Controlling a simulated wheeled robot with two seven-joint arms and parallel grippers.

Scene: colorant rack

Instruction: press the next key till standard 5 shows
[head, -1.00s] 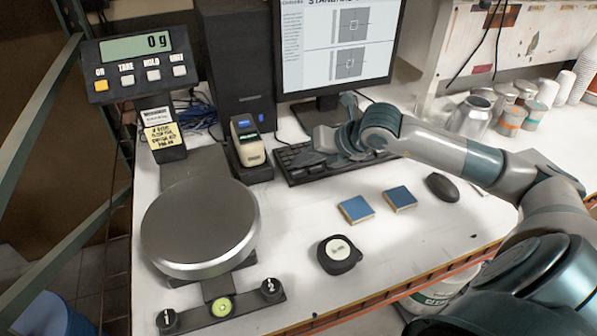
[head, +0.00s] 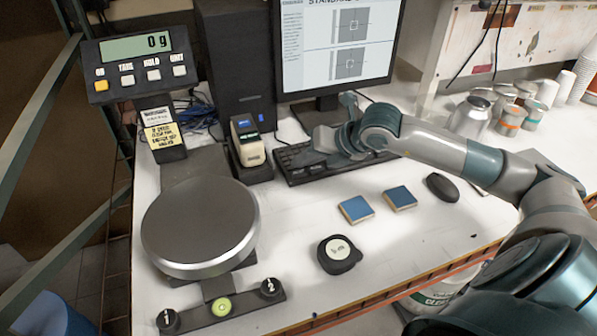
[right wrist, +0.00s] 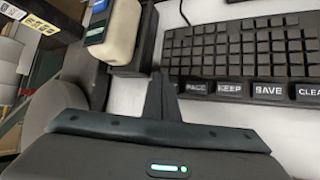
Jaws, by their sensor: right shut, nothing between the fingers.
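The black keyboard (head: 300,172) lies on the white bench in front of the monitor. The label at the row's left end is only partly legible. My right gripper (head: 318,145) is over the keyboard's left part in the head view. In the right wrist view its shut, empty fingers (right wrist: 160,82) point at the keyboard's left edge. I cannot tell whether they touch. The monitor (head: 338,50) shows a "STANDARD" heading cut off at the top, its number unseen. My left gripper is not in view.
A small handheld device (head: 248,142) stands left of the keyboard. Two blue blocks (head: 356,209), a mouse (head: 442,187) and a round black tape-like object (head: 340,254) lie in front. A scale (head: 200,225) reading 0 g stands at left. Cans and cups are at back right.

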